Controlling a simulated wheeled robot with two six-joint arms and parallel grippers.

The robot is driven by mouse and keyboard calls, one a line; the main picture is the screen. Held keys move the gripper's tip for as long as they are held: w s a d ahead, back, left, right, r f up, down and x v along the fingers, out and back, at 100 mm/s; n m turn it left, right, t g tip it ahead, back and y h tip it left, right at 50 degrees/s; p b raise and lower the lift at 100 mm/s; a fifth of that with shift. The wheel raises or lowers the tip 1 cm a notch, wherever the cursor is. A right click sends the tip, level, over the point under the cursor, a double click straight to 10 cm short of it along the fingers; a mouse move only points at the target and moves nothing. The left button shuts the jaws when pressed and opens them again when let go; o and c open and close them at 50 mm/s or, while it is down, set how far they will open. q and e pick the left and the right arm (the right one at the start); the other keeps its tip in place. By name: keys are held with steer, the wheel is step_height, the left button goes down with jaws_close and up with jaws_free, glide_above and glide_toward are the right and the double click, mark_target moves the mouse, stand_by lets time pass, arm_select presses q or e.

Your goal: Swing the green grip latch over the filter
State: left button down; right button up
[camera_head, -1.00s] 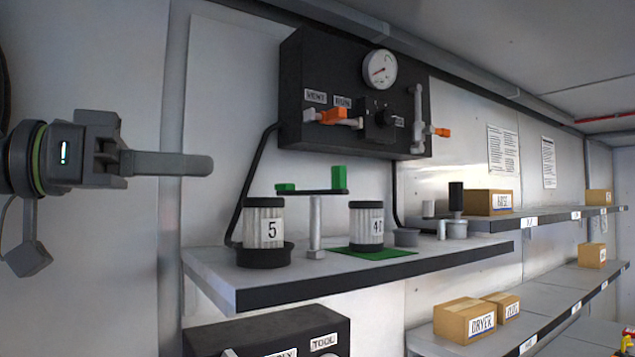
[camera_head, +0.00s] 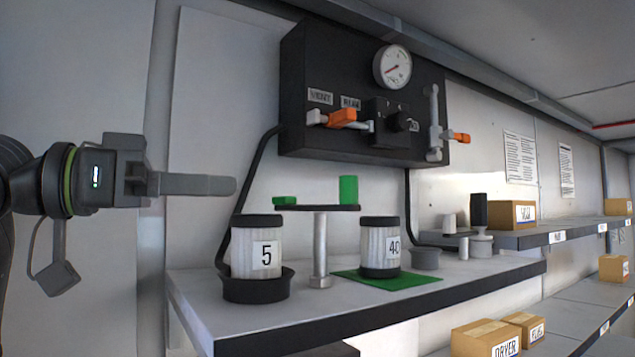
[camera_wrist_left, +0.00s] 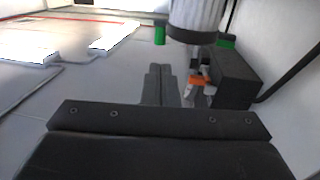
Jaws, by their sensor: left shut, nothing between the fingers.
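The latch is a dark flat bar (camera_head: 318,208) on top of a silver post (camera_head: 320,250). A tall green grip (camera_head: 348,190) stands at its right end and a small green block (camera_head: 284,200) at its left end, above the filter. The filter marked 5 (camera_head: 257,247) stands upright in a black cup (camera_head: 258,288) left of the post. Another filter marked 40 (camera_head: 379,247) stands on a green mat (camera_head: 400,281). My left gripper (camera_head: 232,186) is shut and empty, left of the latch and apart from it. It also shows in the left wrist view (camera_wrist_left: 160,72).
A black panel (camera_head: 290,90) with a gauge (camera_head: 392,67) and orange-handled valves (camera_head: 342,116) hangs above. Black hoses run down both sides. The shelf (camera_head: 440,291) holds small parts at right. Boxes (camera_head: 487,339) stand on other shelves.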

arm_select(q)
steer(key=p, duration=0.6)
glide_toward(342, 189)
steer(key=x, duration=0.5)
steer(key=shift+d+r, duration=0.2)
steer(key=shift+d, duration=0.05)
steer(key=shift+w+d+f+p, duration=0.15)
steer(key=shift+w+d+p, duration=0.25)
steer(key=shift+d+p, duration=0.15)
